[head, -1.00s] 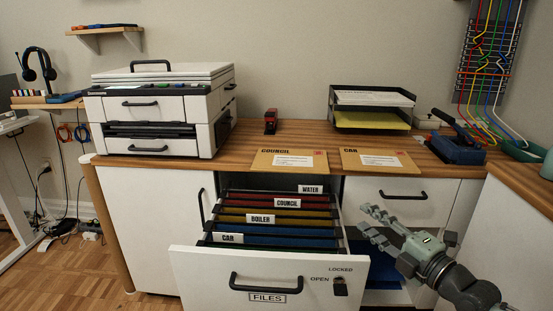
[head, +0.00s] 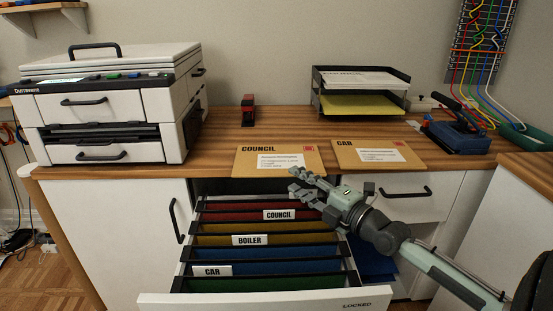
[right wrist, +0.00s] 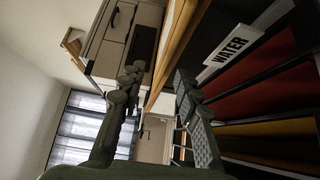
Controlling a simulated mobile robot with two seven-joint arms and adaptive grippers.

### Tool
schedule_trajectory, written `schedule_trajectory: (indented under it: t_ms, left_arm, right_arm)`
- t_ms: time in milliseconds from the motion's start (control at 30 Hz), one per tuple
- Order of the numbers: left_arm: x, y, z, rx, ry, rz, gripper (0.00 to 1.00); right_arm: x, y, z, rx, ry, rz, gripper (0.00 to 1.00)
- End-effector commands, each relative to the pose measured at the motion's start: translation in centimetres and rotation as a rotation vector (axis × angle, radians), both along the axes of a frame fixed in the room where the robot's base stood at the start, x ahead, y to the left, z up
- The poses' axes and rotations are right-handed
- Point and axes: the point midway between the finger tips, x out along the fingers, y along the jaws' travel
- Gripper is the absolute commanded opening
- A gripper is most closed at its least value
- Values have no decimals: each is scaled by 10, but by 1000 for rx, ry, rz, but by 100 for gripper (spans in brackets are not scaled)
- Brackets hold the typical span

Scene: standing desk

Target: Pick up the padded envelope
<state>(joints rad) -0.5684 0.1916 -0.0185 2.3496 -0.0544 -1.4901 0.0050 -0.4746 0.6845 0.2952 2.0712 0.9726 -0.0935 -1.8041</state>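Two tan envelopes lie flat on the wooden desktop at its front edge. The envelope marked COUNCIL (head: 250,168) is at the middle, and the one marked CAR (head: 400,160) is to its right. Which one is the padded envelope, I cannot tell. My right gripper (head: 297,181) is at the front edge of the COUNCIL envelope, above the open drawer. In the right wrist view its two fingers (right wrist: 157,82) stand apart, with a tan-orange edge strip beyond and between them. Whether that strip is envelope or desk edge is unclear. My left gripper is not in view.
An open file drawer (head: 265,303) with labelled hanging folders juts out below the envelopes. A printer (head: 110,105) stands at left, a red stapler-like object (head: 248,110) and a paper tray (head: 360,77) behind, a blue tool (head: 455,142) at right.

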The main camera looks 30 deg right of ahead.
Motion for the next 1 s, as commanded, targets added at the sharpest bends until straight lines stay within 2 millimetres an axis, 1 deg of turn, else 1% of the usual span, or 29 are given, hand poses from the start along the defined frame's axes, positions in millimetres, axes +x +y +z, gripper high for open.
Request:
schedule_trajectory:
  t_ms: [233, 300, 433, 633, 667, 900, 933, 1000]
  left_arm:
    - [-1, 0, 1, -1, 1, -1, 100]
    - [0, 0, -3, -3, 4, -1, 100]
    - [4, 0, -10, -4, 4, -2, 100]
    - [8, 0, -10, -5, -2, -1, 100]
    - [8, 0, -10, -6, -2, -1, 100]
    - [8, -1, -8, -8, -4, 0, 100]
    - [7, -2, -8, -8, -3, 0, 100]
    - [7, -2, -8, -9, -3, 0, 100]
  right_arm:
    - [34, 0, -3, 3, -4, -1, 33]
    - [42, 1, -3, 4, -5, -2, 33]
    - [49, 2, -5, 2, -1, 0, 33]
    - [49, 3, -6, 1, 0, 1, 33]
    - [49, 3, -6, 1, 0, 1, 32]
    - [49, 3, -5, 1, 0, 0, 2]
    - [49, 2, -5, 1, 0, 0, 0]
    - [49, 2, -5, 1, 0, 0, 0]
